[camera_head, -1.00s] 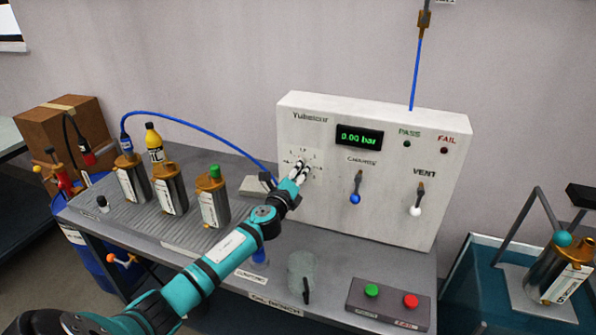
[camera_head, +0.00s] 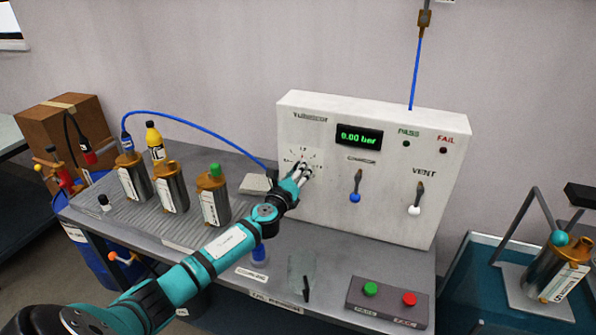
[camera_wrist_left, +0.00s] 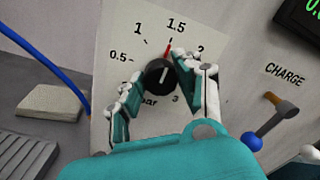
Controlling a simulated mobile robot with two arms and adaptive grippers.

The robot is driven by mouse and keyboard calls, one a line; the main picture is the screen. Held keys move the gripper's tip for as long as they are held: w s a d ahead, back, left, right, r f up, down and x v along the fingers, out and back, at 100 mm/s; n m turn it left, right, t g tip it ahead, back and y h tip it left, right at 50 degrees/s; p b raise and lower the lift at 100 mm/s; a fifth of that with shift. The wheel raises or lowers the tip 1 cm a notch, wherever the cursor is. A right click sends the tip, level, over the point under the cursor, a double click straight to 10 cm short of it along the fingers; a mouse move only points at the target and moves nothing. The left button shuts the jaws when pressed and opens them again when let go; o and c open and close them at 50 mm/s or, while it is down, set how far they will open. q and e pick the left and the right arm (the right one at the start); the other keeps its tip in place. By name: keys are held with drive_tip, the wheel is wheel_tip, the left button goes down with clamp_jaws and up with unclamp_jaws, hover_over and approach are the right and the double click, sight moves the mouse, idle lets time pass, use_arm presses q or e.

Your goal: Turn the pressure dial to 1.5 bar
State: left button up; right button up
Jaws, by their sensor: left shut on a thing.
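The pressure dial (camera_wrist_left: 160,77) is a round black knob on a white scale plate, low on the left of the white panel. In the left wrist view its white line points almost straight up, and a red pointer above it points toward the 1.5 label (camera_wrist_left: 176,25). My left gripper (camera_head: 301,172) is at the dial, partly covering it in the head view. In the left wrist view its two fingers (camera_wrist_left: 160,88) stand on either side of the knob, shut on it. The green display (camera_head: 359,137) reads 0.00 bar. My right gripper is out of view.
The CHARGE lever (camera_head: 356,187) with a blue knob and the VENT lever (camera_head: 417,199) with a white knob are right of the dial. Several metal canisters stand on the ribbed tray at left. A blue hose (camera_head: 195,130) runs behind my gripper. A button box (camera_head: 387,301) stands in front.

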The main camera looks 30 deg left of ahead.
use_arm(q)
drive_tip(key=shift+f, duration=0.1)
drive_tip(key=o, duration=1.1)
drive_tip(key=shift+o, duration=0.2)
drive_tip(key=v, duration=1.2)
drive_tip(key=shift+d, duration=0.1)
